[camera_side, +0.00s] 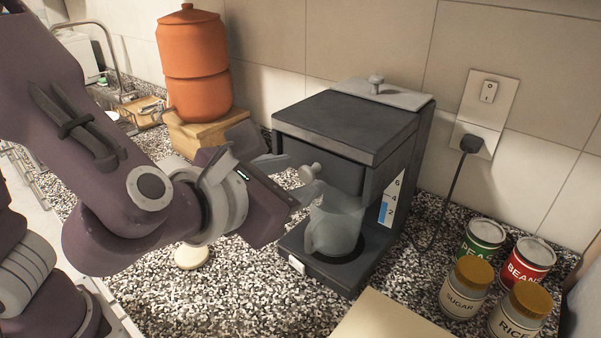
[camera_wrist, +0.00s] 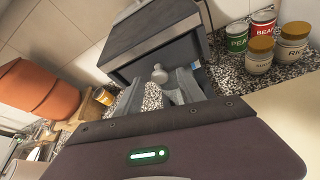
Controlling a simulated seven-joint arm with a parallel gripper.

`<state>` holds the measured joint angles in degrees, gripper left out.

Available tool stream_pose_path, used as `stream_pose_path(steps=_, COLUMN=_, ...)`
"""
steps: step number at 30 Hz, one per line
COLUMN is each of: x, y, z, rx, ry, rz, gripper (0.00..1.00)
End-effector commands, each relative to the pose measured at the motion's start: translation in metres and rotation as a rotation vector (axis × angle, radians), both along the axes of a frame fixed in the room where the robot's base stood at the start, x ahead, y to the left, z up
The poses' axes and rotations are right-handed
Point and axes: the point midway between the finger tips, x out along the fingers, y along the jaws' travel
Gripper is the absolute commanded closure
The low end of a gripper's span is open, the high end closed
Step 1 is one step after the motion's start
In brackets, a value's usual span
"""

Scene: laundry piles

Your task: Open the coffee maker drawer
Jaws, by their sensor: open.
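The coffee maker (camera_side: 345,120) is a dark grey box with a lidded top, standing on the speckled counter against the tiled wall. Its drawer (camera_side: 330,172) is the dark front panel under the top, with a pale round knob (camera_side: 309,173). The drawer looks closed. A translucent jug (camera_side: 335,230) stands on the base below. My gripper (camera_side: 290,178) is open in front of the drawer, its fingers near the knob. In the wrist view the knob (camera_wrist: 158,75) shows between and just beyond the two fingers; whether they touch it cannot be told.
Bean, pea, sugar and rice containers (camera_side: 476,285) stand at the right. A terracotta water vessel (camera_side: 192,60) sits on a wooden block at the back left. A black power cord (camera_side: 455,190) runs from the wall socket behind the machine. A pale board (camera_side: 385,318) lies at the front.

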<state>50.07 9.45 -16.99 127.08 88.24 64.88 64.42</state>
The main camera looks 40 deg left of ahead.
Motion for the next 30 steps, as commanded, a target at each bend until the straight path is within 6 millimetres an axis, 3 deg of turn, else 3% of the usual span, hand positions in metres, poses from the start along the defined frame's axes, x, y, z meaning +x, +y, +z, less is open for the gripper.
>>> stream_pose_path(steps=4, x=0.016, y=0.002, z=-0.007, rx=-0.001, ry=0.001, rz=0.002, gripper=0.54)
stream_pose_path(steps=12, x=0.019, y=0.003, z=-0.007, rx=-0.004, ry=0.0, rz=0.003, gripper=0.54)
stream_pose_path(steps=19, x=0.019, y=0.003, z=-0.007, rx=-0.004, ry=0.001, rz=0.004, gripper=0.99)
stream_pose_path(steps=30, x=0.019, y=0.003, z=-0.007, rx=-0.005, ry=0.001, rz=0.005, gripper=1.0)
